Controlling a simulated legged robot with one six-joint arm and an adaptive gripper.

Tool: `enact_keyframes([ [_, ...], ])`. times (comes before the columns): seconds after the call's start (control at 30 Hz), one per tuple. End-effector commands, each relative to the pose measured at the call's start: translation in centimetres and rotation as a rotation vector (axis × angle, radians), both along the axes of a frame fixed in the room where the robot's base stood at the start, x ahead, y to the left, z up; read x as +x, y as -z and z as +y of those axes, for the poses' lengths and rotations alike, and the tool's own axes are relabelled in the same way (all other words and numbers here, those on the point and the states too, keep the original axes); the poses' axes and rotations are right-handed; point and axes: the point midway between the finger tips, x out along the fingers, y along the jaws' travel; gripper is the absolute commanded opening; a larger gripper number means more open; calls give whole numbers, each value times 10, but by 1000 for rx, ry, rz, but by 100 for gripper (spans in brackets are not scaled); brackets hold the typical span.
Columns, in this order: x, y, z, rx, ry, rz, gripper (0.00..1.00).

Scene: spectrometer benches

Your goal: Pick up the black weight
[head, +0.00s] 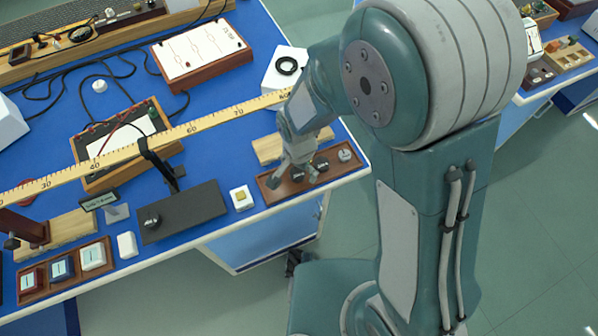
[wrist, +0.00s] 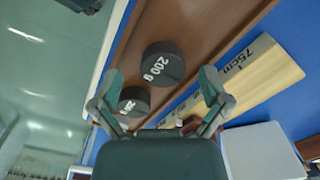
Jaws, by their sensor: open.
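Two black cylindrical weights stand in a long brown wooden tray (head: 272,194) at the bench's front edge. In the wrist view, one weight marked 200 g (wrist: 160,58) lies just ahead of and between my fingertips. A second, smaller-looking black weight (wrist: 134,98) sits nearer, close to the left finger, its label hard to read. In the head view, dark weights show in the tray (head: 322,163), partly hidden by my gripper (head: 292,176). My gripper is open and empty, reaching down over the tray. I cannot tell how high its tips are above the weights.
A grey metal weight (head: 345,155) stands at the tray's right end. A long ruler (head: 200,125) crosses the bench behind my gripper. A pale wood block marked 75cm (wrist: 255,75) lies alongside the tray. A small white box (head: 241,198) stands left of the tray.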

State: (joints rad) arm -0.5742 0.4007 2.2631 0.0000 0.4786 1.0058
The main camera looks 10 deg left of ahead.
Motion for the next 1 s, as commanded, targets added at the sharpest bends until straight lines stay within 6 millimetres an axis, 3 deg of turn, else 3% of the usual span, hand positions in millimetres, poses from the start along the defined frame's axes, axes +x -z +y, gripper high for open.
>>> enact_keyframes([
  [0.27,0,4,0,2,0,-1,96],
  [0.37,0,4,-2,3,0,-1,56],
  [0.4,0,4,-2,3,0,-1,38],
  [0.5,0,4,-2,3,0,-1,0],
  [0.83,0,4,0,0,0,0,0],
  [1.0,0,-5,0,1,-1,-2,0],
])
